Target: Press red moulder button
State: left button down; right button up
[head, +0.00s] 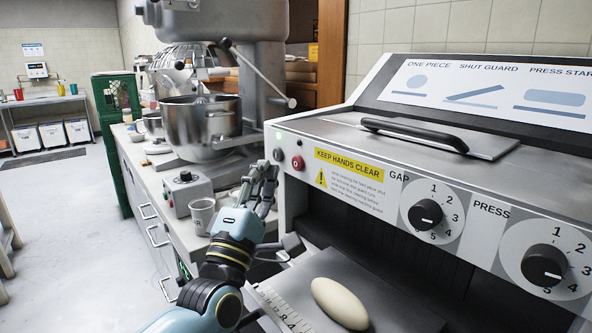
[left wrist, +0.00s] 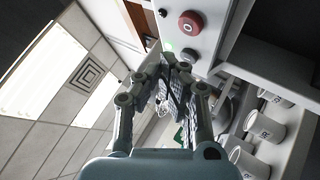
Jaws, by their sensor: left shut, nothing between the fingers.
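The moulder (head: 430,120) stands on the right of the head view. Its red button (head: 298,162) is on the left end of the front panel, beside a dark grey button (head: 278,155). The red button also shows in the left wrist view (left wrist: 191,23), near the top. My left gripper (head: 265,170) is shut and empty, its fingertips just left of the panel and a little below the dark grey button. In the left wrist view its fingertips (left wrist: 174,66) lie below the red button, apart from it in the picture. My right gripper is not in view.
A dough piece (head: 340,303) lies on the moulder's tray below the panel. A mug (head: 202,216), a small knob box (head: 187,192) and a mixer bowl (head: 200,127) stand on the counter by my left arm. Several mugs (left wrist: 265,130) show in the left wrist view.

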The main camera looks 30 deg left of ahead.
aim_at(297, 164)
pick_arm(q)
jog(key=shift+w+d+b, duration=0.2)
jog(key=shift+w+d, duration=0.05)
jog(key=shift+w, duration=0.3)
jog(key=shift+w+d+b, duration=0.2)
jog(key=shift+w, duration=0.3)
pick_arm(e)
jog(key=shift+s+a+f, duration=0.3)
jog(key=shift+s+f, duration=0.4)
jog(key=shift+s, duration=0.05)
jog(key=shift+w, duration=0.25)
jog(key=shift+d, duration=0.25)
pick_arm(q)
jog(key=shift+w, duration=0.15)
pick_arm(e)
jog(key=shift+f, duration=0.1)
pick_arm(q)
jog(key=shift+w+d, duration=0.2)
jog(key=shift+w, duration=0.05)
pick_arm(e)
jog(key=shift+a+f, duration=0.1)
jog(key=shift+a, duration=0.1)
